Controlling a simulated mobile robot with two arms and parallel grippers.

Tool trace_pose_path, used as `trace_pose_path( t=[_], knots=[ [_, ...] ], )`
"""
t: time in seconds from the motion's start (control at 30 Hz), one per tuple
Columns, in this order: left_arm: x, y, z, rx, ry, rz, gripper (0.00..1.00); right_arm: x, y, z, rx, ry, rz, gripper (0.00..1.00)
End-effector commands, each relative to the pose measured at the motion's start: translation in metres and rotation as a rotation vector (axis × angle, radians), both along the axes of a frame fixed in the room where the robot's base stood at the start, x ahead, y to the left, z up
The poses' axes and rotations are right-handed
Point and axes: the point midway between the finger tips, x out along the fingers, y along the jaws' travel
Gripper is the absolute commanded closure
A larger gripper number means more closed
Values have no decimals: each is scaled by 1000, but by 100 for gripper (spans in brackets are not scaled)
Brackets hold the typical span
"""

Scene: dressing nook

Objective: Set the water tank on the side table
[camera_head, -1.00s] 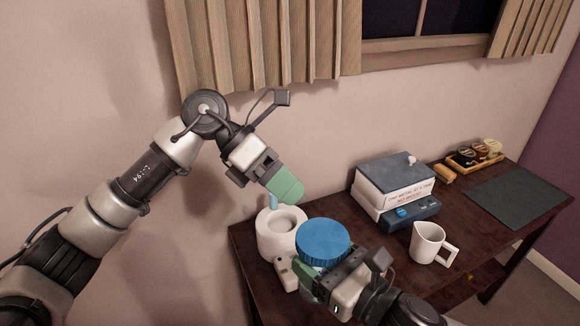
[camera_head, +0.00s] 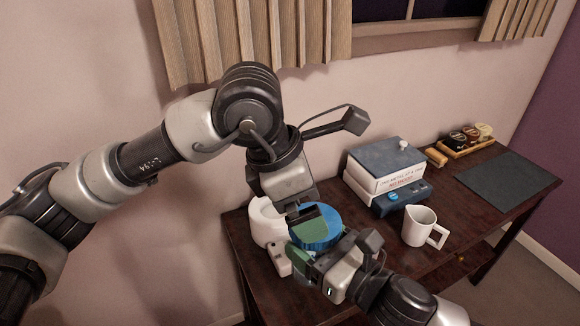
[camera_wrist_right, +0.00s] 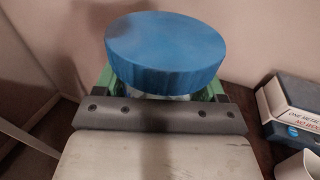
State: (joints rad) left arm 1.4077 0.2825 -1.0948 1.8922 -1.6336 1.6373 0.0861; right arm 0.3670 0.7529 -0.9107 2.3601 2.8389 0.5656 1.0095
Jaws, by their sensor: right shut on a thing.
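The water tank, a round vessel with a wide ribbed blue cap (camera_head: 325,228), is at the left end of the dark wooden side table (camera_head: 455,235). My right gripper (camera_head: 304,258) is shut on it below the cap. In the right wrist view the blue cap (camera_wrist_right: 166,50) stands up between the green fingers, with a sliver of pale, clear body below it. My left gripper (camera_head: 308,222) is over the cap's left part, its green finger pad overlapping the blue in the head view. I cannot tell whether it touches the cap or how far it is open. The tank's underside is hidden.
A white round base (camera_head: 266,222) stands left of the tank, partly hidden by my left arm. A white mug (camera_head: 418,227), stacked boxes (camera_head: 385,170), a tray of small jars (camera_head: 468,142) and a dark mat (camera_head: 508,180) are to the right.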

Motion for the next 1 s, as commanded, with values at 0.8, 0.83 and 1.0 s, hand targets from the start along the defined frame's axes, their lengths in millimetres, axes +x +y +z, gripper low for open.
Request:
trace_pose_path(
  t=[0.8, 0.83, 1.0],
  knots=[
    [2, -16, -38, -1, 1, 0, 23, 0, 0, 1, 1, -2, 0, 59],
    [2, -16, -38, -1, 1, 0, 28, 0, 0, 1, 1, -2, 0, 59],
    [2, -16, -37, -2, 0, 0, 43, 0, 0, 1, 1, -2, 1, 23]
  ],
)
